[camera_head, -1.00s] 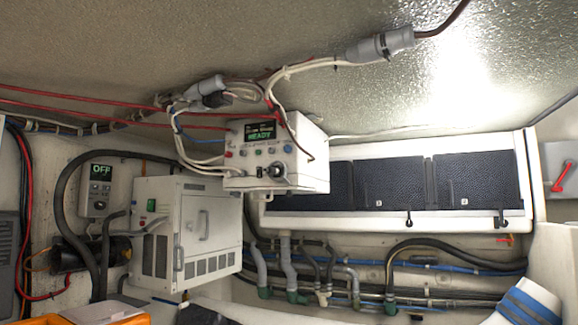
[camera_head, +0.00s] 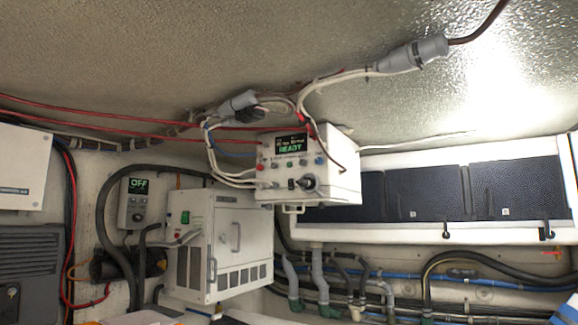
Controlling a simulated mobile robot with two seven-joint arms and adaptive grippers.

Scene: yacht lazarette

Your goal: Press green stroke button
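A white control box (camera_head: 338,181) hangs below the ceiling near the middle of the view. Its small screen (camera_head: 291,145) shows green text reading READY. Below the screen is a row of small coloured buttons. A green button (camera_head: 290,163) sits near the middle of that row, between a red one and a grey one, with a blue one at the right end. Lower on the front are a dark switch and a round dark connector or knob (camera_head: 308,184). The button labels are too small to read. Neither of my grippers is in view.
A white cabinet (camera_head: 232,235) with a green switch stands below left of the box. A grey panel (camera_head: 137,204) reading OFF is on the wall. Cables and grey connectors (camera_head: 414,54) hang above and left of the box. Dark panels (camera_head: 425,197) and hoses lie right.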

